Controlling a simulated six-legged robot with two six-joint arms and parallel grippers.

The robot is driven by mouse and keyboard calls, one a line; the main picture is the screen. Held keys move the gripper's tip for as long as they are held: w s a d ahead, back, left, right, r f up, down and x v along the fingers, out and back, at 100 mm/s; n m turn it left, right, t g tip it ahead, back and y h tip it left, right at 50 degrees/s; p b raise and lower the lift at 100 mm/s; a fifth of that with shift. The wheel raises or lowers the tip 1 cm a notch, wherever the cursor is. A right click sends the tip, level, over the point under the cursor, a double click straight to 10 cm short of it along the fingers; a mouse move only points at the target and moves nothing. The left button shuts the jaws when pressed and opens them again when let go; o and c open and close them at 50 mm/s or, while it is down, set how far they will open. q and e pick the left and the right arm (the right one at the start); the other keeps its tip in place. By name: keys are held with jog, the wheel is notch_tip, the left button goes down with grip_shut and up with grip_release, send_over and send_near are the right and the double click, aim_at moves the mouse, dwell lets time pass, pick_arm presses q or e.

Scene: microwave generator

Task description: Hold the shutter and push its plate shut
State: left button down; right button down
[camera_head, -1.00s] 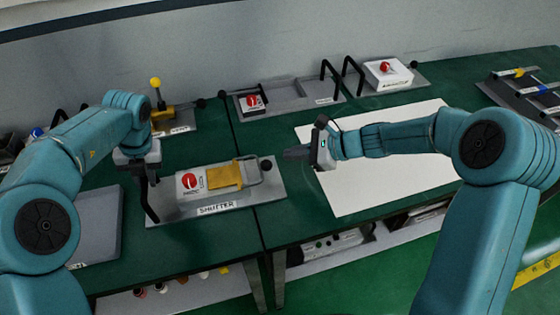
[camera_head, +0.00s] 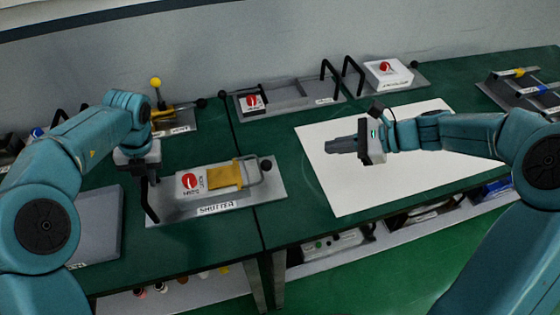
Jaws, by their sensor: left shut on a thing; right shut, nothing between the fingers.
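The shutter (camera_head: 262,198) is a grey base plate labelled SHUTTER on the green table, left of the middle. On it are a white box (camera_head: 190,186) with a red round emblem, a yellow plate (camera_head: 226,174) beside the box, and a bracket with a black knob (camera_head: 266,164) at the right. A black handle (camera_head: 149,203) stands at its left end. My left gripper (camera_head: 147,180) is shut on this handle; the fingertips are partly hidden. My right gripper (camera_head: 342,146) is shut and empty above the white sheet, to the right of and apart from the shutter.
A white sheet (camera_head: 340,195) covers the table middle right. Behind stand a frame with black handles (camera_head: 300,92), a white box with a red button (camera_head: 388,74) and a yellow-knobbed lever (camera_head: 156,84). A grey panel (camera_head: 97,232) lies left of the shutter.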

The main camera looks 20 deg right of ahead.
pick_arm(q)
jog(key=shift+f, duration=0.1)
jog(key=c, duration=0.9)
grip_release()
jog(key=r, duration=0.4)
jog(key=d+r, duration=0.1)
jog(key=r, duration=0.3)
jog(key=d+r, duration=0.1)
jog(key=r, duration=0.2)
jog(key=shift+d+r, duration=0.2)
jog(key=shift+r, duration=0.2)
jog(key=shift+s, duration=0.1)
